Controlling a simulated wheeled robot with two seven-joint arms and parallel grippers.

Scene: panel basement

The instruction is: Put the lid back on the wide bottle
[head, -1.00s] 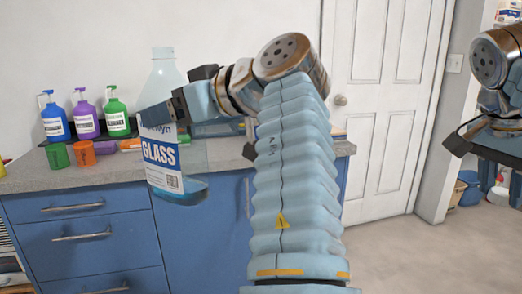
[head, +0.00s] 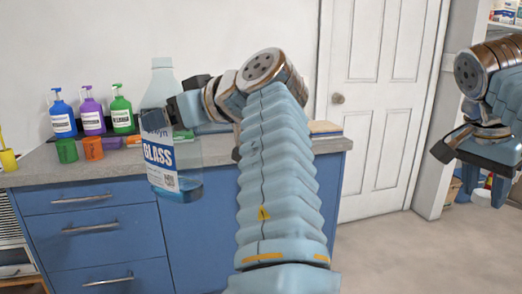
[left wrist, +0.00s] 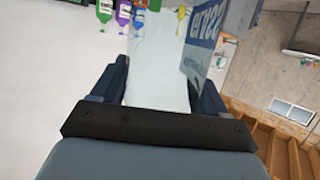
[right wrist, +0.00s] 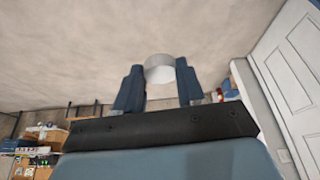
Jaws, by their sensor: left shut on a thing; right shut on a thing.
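The wide bottle (head: 160,152) is clear, with a blue-and-white GLASS label and blue liquid low inside. It is upright in front of the counter, and no lid shows on its neck. My left gripper (head: 178,106) is shut on it; the left wrist view shows the bottle (left wrist: 157,75) between the fingers, its label at the right. My right gripper (head: 486,188) is at the right edge of the head view, far from the bottle. In the right wrist view it is shut on a short, whitish round lid (right wrist: 159,68).
Blue, purple and green pump bottles (head: 92,112) stand on the grey counter (head: 40,172), with green and orange cups (head: 92,148) before them. Blue drawers are below. A white door (head: 375,110) is behind. Open floor lies to the right.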

